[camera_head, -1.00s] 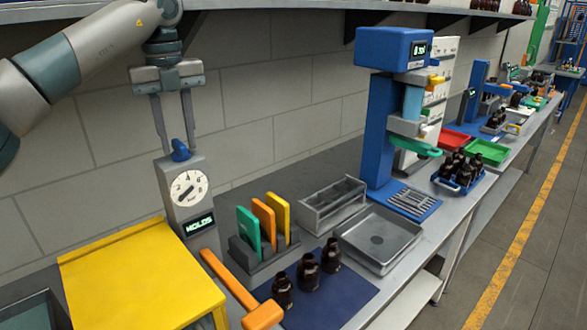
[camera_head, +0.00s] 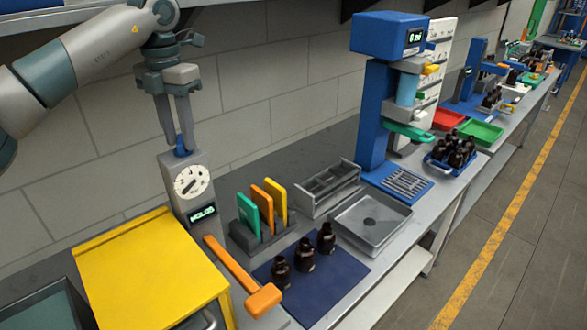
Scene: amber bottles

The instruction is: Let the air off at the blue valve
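The blue valve (camera_head: 181,151) is a small knob on top of a grey gauge box (camera_head: 200,168) against the wall. The box has a round white dial (camera_head: 192,182) and a small display (camera_head: 203,213) that seems to read "HOLDS". My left gripper (camera_head: 180,148) points down from above, with its two fingers drawn together at the valve. A bit of blue shows between and below the fingertips, which partly hide the valve. It looks shut on the valve. My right gripper is not in view.
A yellow box (camera_head: 150,265) stands in front of the gauge, with an orange-handled lever (camera_head: 235,273) beside it. Upright coloured plates (camera_head: 262,208) and several amber bottles (camera_head: 304,254) stand to the right. A blue press (camera_head: 375,115) stands farther right. A shelf edge runs above.

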